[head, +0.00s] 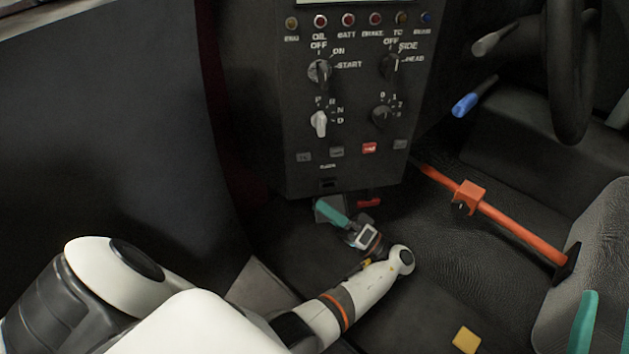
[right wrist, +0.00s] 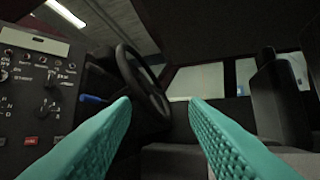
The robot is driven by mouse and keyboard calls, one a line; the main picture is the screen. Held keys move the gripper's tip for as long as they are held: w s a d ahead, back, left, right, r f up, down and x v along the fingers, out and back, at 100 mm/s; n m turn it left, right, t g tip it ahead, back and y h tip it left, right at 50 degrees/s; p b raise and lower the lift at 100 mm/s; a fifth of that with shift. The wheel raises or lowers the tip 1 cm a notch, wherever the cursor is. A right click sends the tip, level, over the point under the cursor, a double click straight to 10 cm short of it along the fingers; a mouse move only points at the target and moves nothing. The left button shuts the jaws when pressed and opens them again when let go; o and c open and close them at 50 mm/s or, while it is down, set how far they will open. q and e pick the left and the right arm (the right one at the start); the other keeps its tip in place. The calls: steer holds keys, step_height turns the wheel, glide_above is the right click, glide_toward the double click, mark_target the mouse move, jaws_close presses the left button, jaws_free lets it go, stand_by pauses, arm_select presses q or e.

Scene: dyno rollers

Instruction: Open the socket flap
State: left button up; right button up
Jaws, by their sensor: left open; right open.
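The black control panel (head: 345,100) stands upright in the middle of the head view. A small dark piece (head: 328,183), which looks like the socket flap, sits under a tiny label near its lower edge. It is too small to tell whether it is open. My left gripper (head: 328,208), with teal fingers, is just below the panel's bottom edge, close under that piece; I cannot tell if it touches. It is open, and one finger is partly hidden. My right gripper (right wrist: 160,104) is open and empty in the right wrist view, away from the panel.
A red part (head: 368,202) sticks out under the panel, right of my left gripper. An orange lever (head: 500,225) lies to the right. The steering wheel (head: 572,75) and a blue-tipped stalk (head: 467,103) are at upper right. A yellow block (head: 466,340) lies on the dark seat.

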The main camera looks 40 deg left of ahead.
arm_select(q)
steer(key=shift+a+r, duration=0.1)
arm_select(e)
steer(key=shift+w+a+f+g, duration=0.25)
steer(key=shift+a+f+g, duration=0.05)
steer(key=shift+f+g, duration=0.15)
arm_select(q)
jaws_close()
steer(key=shift+s+d+r+m+t+h+p, duration=0.15)
steer(key=shift+m+t+p, duration=0.2)
steer(key=shift+m+p, duration=0.2)
steer(key=shift+s+d+r+m+t+h+p, duration=0.15)
steer(key=shift+m+t+p, duration=0.2)
steer(key=shift+m+p, duration=0.2)
steer(key=shift+s+m+t+h+p, duration=0.1)
steer(key=shift+m+t+h+p, duration=0.3)
steer(key=shift+m+h+p, duration=0.35)
arm_select(e)
step_height(320, 180, down, 14)
steer(key=s+d+g+h, duration=0.2)
steer(key=d+g+h, duration=0.1)
steer(key=g, duration=0.7)
steer(key=shift+m+h, duration=0.3)
steer(key=shift+h, duration=0.1)
